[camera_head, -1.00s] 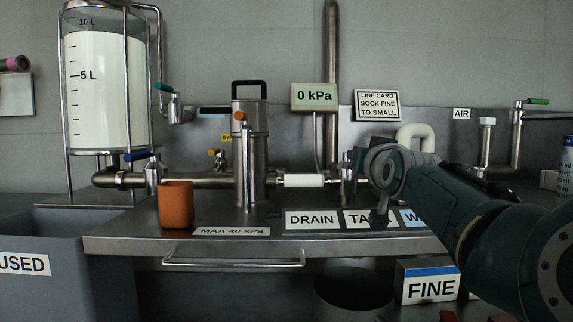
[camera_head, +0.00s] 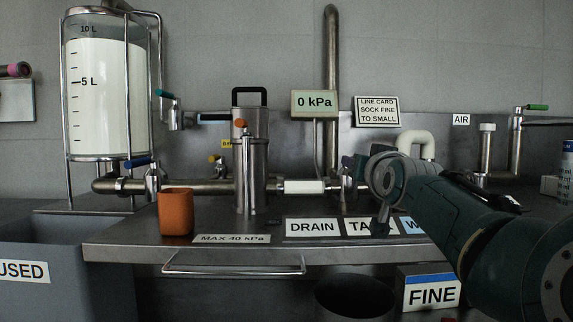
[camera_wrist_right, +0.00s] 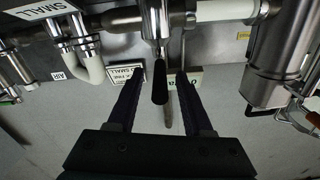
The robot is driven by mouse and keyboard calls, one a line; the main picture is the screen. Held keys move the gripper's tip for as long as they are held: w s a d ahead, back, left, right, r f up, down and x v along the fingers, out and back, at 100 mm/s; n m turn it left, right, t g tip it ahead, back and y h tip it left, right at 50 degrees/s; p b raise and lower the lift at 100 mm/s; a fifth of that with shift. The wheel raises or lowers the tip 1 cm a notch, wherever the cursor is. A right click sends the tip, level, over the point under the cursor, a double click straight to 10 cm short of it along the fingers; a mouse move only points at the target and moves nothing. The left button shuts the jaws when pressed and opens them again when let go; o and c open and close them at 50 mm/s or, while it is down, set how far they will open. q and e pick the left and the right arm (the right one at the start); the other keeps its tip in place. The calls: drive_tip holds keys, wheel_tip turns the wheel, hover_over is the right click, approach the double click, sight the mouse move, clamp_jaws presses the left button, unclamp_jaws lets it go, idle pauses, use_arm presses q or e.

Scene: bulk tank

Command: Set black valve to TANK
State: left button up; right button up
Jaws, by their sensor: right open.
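The black valve's handle (camera_wrist_right: 160,88) hangs in the right wrist view, which looks upside down, from a steel valve body on the pipe. My right gripper (camera_wrist_right: 160,72) is open, with one dark finger on each side of this handle; I see gaps on both sides. In the head view my right arm comes in from the right, and the black handle cannot be made out clearly there. The TANK label (camera_head: 356,227) lies on the bench between DRAIN (camera_head: 312,228) and a blue label, partly covered by a dark piece. My left gripper is not in view.
The steel canister (camera_head: 252,165) stands left of the valve area, and it also shows in the right wrist view (camera_wrist_right: 280,65). An orange cup (camera_head: 176,212) stands at the bench front. A white U-shaped pipe (camera_head: 416,138) is behind my arm. The gauge sign (camera_head: 315,103) reads 0 kPa.

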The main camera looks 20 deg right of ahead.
drive_tip(key=shift+s+a+r+p, duration=0.1)
drive_tip(key=shift+s+p, duration=0.25)
drive_tip(key=p+v, duration=0.4)
drive_tip(key=v, duration=0.5)
